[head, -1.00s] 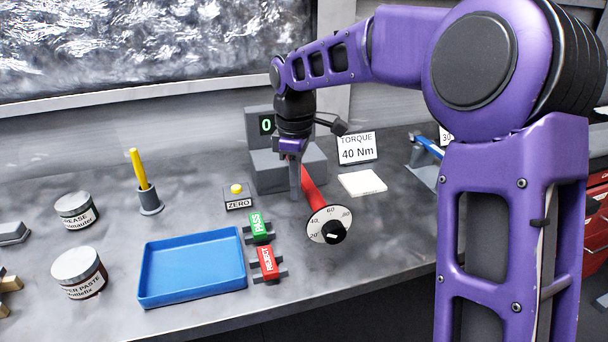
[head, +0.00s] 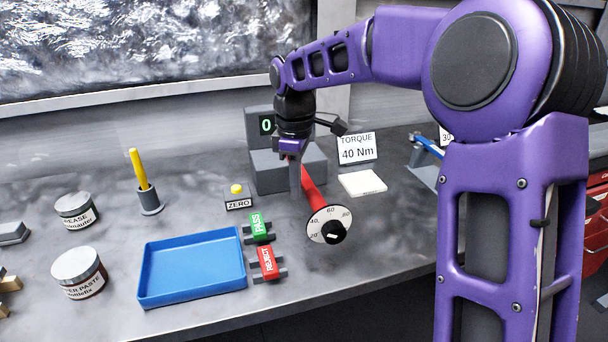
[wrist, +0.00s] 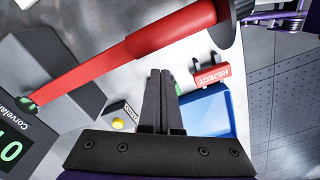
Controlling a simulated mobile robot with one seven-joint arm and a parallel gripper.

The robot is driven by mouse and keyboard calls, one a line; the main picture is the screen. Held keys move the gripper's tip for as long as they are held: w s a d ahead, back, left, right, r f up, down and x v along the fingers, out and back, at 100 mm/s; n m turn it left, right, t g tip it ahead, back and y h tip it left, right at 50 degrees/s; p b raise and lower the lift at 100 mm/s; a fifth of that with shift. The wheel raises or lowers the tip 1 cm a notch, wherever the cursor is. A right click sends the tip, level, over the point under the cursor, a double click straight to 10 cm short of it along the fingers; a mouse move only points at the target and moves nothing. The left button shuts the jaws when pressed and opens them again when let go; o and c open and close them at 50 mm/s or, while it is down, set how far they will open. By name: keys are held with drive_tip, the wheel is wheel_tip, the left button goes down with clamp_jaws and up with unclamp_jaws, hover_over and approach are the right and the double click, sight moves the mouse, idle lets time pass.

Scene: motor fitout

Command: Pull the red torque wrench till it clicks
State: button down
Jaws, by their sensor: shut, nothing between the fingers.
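The red torque wrench (head: 314,190) sticks out from the grey tester block (head: 285,170) toward the bench's front, with a round dial (head: 326,222) and black knob at its near end. It also shows as a red bar across the top of the wrist view (wrist: 160,35). My gripper (head: 295,192) is shut and empty, pointing down just left of the wrench handle in the head view. In the wrist view the closed fingers (wrist: 158,85) lie beside the handle; I cannot tell whether they touch it. The tester's display (head: 266,125) reads 0. A sign (head: 356,148) reads "TORQUE 40 Nm".
Left of the wrench are the ZERO button (head: 237,190), green PASS tag (head: 259,225), red REJECT tag (head: 267,263) and blue tray (head: 192,299). A yellow tool (head: 139,170) stands in a holder. A white block (head: 362,184) lies right. The bench front right of the dial is clear.

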idle(0.4)
drive_tip(key=shift+f+b, duration=0.5)
drive_tip(key=shift+f, duration=0.6)
drive_tip(key=shift+w+d+p, duration=0.3)
drive_tip(key=shift+d+p, duration=0.05)
drive_tip(key=shift+d, duration=0.55)
drive_tip(key=shift+w+d+p, duration=0.25)
drive_tip(key=shift+d+p, duration=0.05)
drive_tip(key=shift+d, duration=0.55)
idle(0.3)
drive_tip(key=shift+a, duration=0.1)
drive_tip(key=shift+s+a+p, duration=0.2)
drive_tip(key=shift+s+a, duration=0.1)
drive_tip(key=shift+a, duration=0.5)
drive_tip(key=shift+s+a+p, duration=0.15)
drive_tip(key=shift+s+a, duration=0.1)
drive_tip(key=shift+a, duration=0.55)
wheel_tip(320, 180, up, 9)
drive_tip(key=p, duration=0.6)
hover_over(312, 194)
drive_tip(key=a, duration=0.3)
drive_tip(key=shift+s+a, duration=0.2)
drive_tip(key=shift+s, duration=0.25)
